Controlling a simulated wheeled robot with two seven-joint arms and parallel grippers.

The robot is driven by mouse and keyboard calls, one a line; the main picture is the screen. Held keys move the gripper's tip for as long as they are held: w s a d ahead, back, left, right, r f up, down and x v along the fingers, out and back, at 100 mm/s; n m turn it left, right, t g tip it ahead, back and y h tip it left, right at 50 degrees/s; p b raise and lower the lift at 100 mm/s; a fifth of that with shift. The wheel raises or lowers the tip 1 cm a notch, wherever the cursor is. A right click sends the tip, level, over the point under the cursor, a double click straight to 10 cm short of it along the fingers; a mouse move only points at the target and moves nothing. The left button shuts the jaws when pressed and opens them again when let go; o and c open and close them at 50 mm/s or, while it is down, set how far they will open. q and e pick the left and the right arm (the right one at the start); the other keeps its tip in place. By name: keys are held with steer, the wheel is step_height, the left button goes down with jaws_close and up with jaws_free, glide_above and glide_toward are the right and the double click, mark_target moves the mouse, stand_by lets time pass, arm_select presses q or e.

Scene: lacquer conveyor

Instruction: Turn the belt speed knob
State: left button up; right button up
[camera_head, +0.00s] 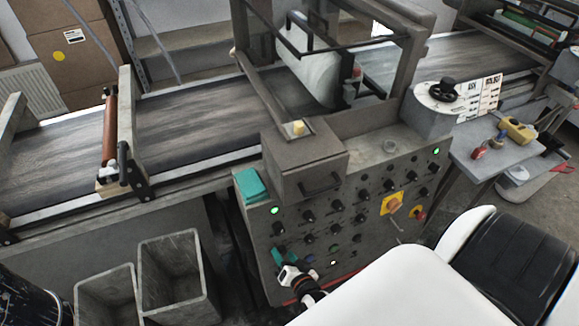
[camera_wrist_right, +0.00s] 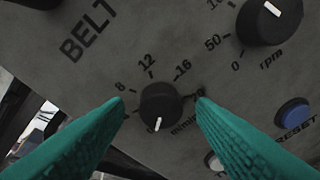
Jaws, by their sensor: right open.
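The belt speed knob (camera_wrist_right: 160,98) is a round black dial on the grey panel (camera_head: 340,238). In the right wrist view its white pointer mark faces down, and a printed scale with 8, 12 and 16 arcs above it, near the label BELT (camera_wrist_right: 88,30). My right gripper (camera_wrist_right: 160,104) is open, with one teal finger on each side of the knob and gaps visible between fingers and knob. In the head view the right gripper (camera_head: 290,257) is at the panel's lower left; I cannot make out the knob there. My left gripper is not in view.
An rpm knob (camera_wrist_right: 262,22) and a blue RESET button (camera_wrist_right: 294,112) sit near the right finger. The panel carries several other knobs and a red button (camera_head: 419,214). Two grey bins (camera_head: 178,275) stand at lower left; a conveyor belt (camera_head: 190,120) runs behind.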

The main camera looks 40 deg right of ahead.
steer(key=v, duration=1.1)
steer(key=shift+s, duration=0.35)
steer(key=shift+a, duration=0.15)
